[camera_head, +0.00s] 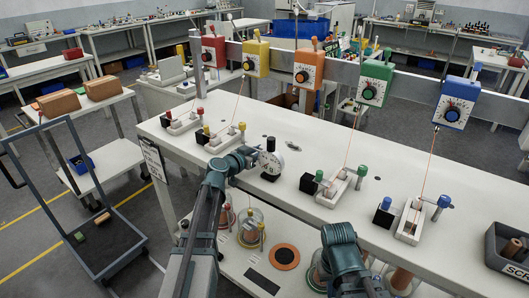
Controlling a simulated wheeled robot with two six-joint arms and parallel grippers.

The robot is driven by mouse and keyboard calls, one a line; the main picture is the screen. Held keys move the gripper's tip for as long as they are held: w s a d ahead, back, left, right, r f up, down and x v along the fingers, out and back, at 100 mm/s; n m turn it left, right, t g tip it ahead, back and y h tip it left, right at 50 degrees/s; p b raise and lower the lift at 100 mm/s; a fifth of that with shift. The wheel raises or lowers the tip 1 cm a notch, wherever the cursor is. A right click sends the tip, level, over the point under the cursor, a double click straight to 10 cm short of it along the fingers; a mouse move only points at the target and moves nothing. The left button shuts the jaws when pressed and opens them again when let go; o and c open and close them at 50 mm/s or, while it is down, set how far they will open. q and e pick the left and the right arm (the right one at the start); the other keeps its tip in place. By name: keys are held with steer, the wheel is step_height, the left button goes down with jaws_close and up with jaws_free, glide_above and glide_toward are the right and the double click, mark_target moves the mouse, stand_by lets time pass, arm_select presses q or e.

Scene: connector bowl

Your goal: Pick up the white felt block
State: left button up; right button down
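I cannot single out a white felt block with certainty. Small white bodies sit in the fixtures on the long white bench (300,150), including one in the green-knobbed fixture (333,187) and one in the blue-knobbed fixture (411,221).
Red (214,50), yellow (256,57), orange (308,68), green (374,82) and blue (453,102) dial boxes hang on a rail behind, with cords down to the fixtures. A grey bin (497,250) stands at right. A cart (95,225) stands at left. Glass domes (250,228) sit below.

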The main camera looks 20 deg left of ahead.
arm_select(q)
steer(key=shift+r, duration=0.1)
jaws_close()
steer(key=shift+r+p, duration=0.5)
steer(key=shift+p, duration=0.1)
steer(key=shift+r+p, duration=0.4)
steer(key=f+v, duration=0.3)
steer(key=v, duration=1.4)
steer(key=shift+s+a+f, duration=0.25)
steer(key=shift+s+f, duration=0.15)
steer(key=shift+s, duration=0.2)
